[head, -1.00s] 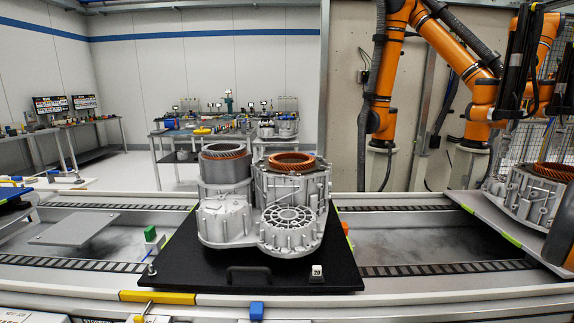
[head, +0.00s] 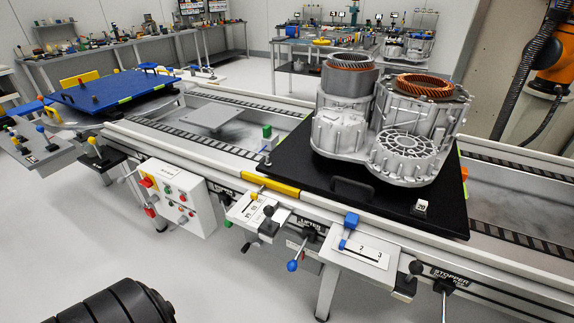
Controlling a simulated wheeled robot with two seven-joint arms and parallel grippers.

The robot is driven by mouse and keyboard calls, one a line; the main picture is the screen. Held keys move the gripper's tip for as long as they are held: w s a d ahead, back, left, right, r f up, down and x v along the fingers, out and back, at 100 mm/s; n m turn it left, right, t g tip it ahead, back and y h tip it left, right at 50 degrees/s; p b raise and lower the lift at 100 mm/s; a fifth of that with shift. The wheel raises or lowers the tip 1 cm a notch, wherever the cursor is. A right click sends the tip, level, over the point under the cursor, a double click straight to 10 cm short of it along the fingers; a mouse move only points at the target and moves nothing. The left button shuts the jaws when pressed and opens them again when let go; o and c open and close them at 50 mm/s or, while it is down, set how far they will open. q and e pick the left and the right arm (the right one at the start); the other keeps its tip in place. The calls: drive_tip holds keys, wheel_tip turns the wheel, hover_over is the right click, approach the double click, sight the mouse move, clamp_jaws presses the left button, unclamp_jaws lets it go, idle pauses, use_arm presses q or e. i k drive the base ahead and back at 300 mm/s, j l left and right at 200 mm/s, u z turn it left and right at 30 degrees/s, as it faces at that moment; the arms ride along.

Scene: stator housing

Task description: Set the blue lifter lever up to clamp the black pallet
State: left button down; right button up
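The black pallet (head: 300,172) lies on the conveyor at centre right, carrying a grey stator housing (head: 408,145) with copper windings. A lever with a blue ball knob (head: 292,266) hangs down below the conveyor's front edge, under a black fitting beside the "LIFTER" label (head: 309,224). The knob points down and towards the viewer. A black ribbed part at the lower left looks like my own arm. Neither gripper is in view.
A control box (head: 178,198) with buttons hangs left of the lever. A blue pallet (head: 115,90) sits far left. The floor in front is clear.

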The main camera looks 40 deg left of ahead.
sight(292, 265)
drive_tip(key=u, duration=1)
